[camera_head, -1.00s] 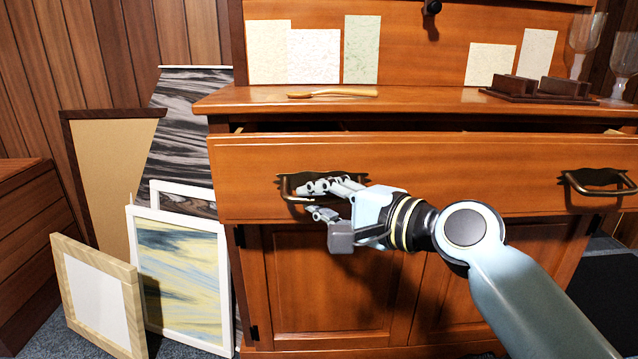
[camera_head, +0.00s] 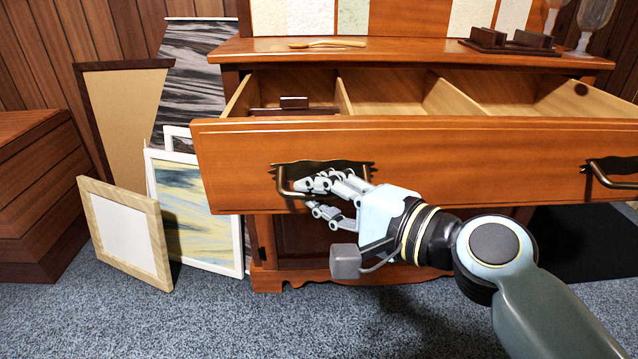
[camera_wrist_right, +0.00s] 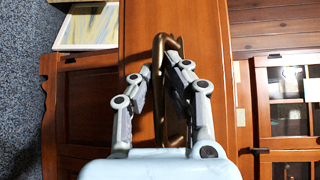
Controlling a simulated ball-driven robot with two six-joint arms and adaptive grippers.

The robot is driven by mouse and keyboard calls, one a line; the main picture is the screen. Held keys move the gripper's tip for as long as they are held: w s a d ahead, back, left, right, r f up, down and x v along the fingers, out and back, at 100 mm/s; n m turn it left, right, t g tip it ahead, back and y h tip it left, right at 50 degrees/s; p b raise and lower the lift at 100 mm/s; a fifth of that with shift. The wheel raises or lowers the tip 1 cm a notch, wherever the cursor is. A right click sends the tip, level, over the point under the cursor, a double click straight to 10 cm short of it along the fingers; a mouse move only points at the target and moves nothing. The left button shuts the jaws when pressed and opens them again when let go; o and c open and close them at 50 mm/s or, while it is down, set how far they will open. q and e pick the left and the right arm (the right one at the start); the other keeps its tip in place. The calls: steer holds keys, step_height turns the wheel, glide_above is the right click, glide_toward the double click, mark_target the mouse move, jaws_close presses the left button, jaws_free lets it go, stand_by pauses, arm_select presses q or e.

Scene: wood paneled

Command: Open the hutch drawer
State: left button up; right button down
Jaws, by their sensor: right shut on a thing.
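The hutch (camera_head: 400,48) is reddish-brown wood. Its wide drawer (camera_head: 440,150) is pulled well out, and divided compartments show inside. The drawer front has two dark metal handles: a left handle (camera_head: 285,183) and a right handle (camera_head: 600,178). My right gripper (camera_head: 322,195) is shut on the left handle, its fingers above and below the bar. In the right wrist view the handle (camera_wrist_right: 161,50) runs between the fingers of the gripper (camera_wrist_right: 160,78), which hide part of it. My left gripper is not in view.
A dark wooden object (camera_head: 293,104) lies in the drawer's left compartment. A wooden brush-like tool (camera_head: 327,44) and a dark stand (camera_head: 510,42) are on the hutch top. Framed pictures (camera_head: 195,215) lean at the left. The carpet (camera_head: 200,320) in front is clear.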

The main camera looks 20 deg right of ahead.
steer(key=shift+s+f, duration=0.2)
steer(key=shift+f, duration=0.1)
steer(key=c, duration=1.6)
jaws_free()
steer(key=shift+o, duration=1.1)
steer(key=shift+w, duration=0.1)
steer(key=shift+r, duration=0.15)
steer(key=v, duration=1.2)
